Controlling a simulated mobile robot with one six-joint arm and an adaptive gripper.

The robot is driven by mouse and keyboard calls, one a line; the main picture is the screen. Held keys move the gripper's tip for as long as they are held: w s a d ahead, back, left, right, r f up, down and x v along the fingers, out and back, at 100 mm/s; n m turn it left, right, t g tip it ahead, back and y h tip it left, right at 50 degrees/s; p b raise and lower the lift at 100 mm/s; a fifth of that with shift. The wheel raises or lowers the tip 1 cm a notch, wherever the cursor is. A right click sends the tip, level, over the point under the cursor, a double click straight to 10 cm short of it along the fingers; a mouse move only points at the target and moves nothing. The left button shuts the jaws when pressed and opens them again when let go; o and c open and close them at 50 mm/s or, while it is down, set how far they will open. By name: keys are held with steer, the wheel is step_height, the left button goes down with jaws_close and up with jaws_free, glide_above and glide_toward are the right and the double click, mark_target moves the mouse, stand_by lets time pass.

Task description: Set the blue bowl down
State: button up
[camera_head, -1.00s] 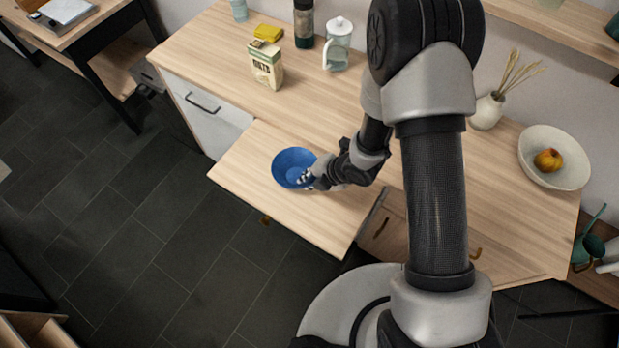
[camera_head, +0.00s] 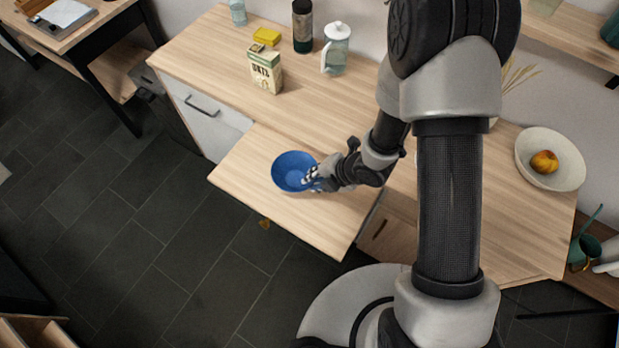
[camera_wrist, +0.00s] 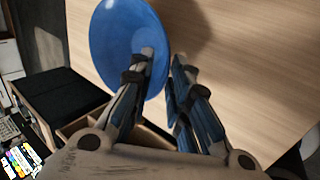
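The blue bowl (camera_head: 291,167) is upright over the lower pull-out wooden board (camera_head: 250,205) and appears to rest on it; its underside is hidden. My gripper (camera_head: 310,178) is at the bowl's right front rim. In the wrist view the bowl (camera_wrist: 122,40) fills the upper left. The fingers of my gripper (camera_wrist: 163,58) straddle its rim, one over the inside and one outside. A gap shows between the fingertips, and they look open around the rim rather than clamped on it.
The counter (camera_head: 215,50) behind holds a carton (camera_head: 265,70), a yellow block (camera_head: 267,36), a dark bottle (camera_head: 303,27) and a glass jug (camera_head: 336,50). A white bowl with fruit (camera_head: 550,158) stands at right. The board is bare around the blue bowl.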

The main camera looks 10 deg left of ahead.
steer(key=p+v, duration=0.2)
steer(key=v, duration=0.5)
steer(key=shift+d+r, duration=0.2)
steer(key=shift+r, duration=0.15)
steer(key=w+d+r+m+t+h, duration=0.35)
steer(key=w+d+r+m, duration=0.3)
steer(key=d+r, duration=0.3)
steer(key=s+d+r+m+h, duration=0.4)
steer(key=d+r+m, duration=0.3)
steer(key=r+m, duration=0.45)
steer(key=s+r+m, duration=0.4)
steer(key=s+m, duration=0.2)
steer(key=s, duration=0.2)
steer(key=s+a+r+m+g+y, duration=0.1)
steer(key=s+r+m, duration=0.4)
steer(key=s+m, duration=0.2)
steer(key=shift+s, duration=0.9)
steer(key=shift+r+y, duration=0.15)
steer(key=shift+y, duration=0.1)
